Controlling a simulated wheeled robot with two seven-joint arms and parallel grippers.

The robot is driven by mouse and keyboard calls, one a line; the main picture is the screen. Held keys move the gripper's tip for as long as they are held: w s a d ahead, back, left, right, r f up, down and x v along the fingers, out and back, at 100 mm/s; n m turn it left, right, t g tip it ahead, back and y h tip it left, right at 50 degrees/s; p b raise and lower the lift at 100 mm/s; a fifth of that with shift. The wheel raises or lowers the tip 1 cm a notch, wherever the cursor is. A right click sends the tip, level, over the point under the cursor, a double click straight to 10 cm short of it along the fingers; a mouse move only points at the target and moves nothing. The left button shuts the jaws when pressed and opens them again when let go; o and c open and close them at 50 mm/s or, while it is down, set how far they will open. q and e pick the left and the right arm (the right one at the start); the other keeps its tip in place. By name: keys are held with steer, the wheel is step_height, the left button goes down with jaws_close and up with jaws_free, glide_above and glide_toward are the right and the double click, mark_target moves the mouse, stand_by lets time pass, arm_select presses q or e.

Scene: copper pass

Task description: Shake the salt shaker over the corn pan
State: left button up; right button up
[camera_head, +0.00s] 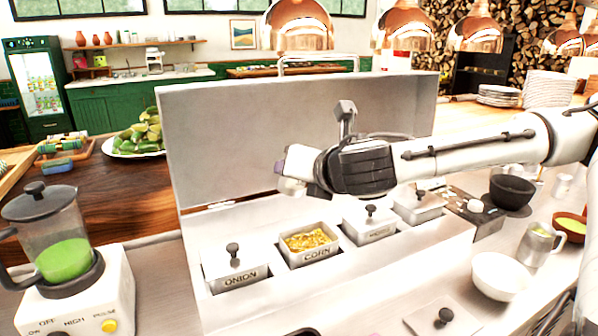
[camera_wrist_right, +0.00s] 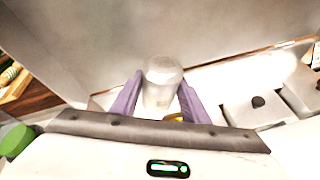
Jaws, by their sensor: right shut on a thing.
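The corn pan (camera_head: 309,253), labelled CORN and holding yellow corn, sits uncovered in the steel pan station. My right gripper (camera_head: 287,179) comes in from the right in the head view and hangs above and a little left of the corn pan in the picture. In the right wrist view its purple fingers (camera_wrist_right: 160,98) are shut on the salt shaker (camera_wrist_right: 163,75), a clear and whitish cylinder. A bit of yellow shows just below the shaker there. In the head view the shaker is hardly visible at the fingertips. My left gripper is not in view.
A lidded onion pan (camera_head: 233,277) is left of the corn, with more lidded pans (camera_head: 370,225) to the right. The station's raised steel back panel (camera_head: 230,140) stands behind the gripper. A blender (camera_head: 60,255) is at left, a white bowl (camera_head: 500,273) at right.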

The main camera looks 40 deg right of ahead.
steer(key=shift+w+a+r+g+h, duration=0.15)
steer(key=shift+a+r+g+h, duration=0.4)
steer(key=shift+h, duration=0.45)
steer(key=shift+w+a+r+g+h, duration=0.1)
steer(key=shift+a+r+g+h, duration=0.15)
steer(key=shift+h, duration=0.3)
steer(key=shift+w+a+r+g+h, duration=0.15)
steer(key=shift+g+h, duration=0.15)
steer(key=shift+h, duration=0.25)
steer(key=shift+s, duration=0.15)
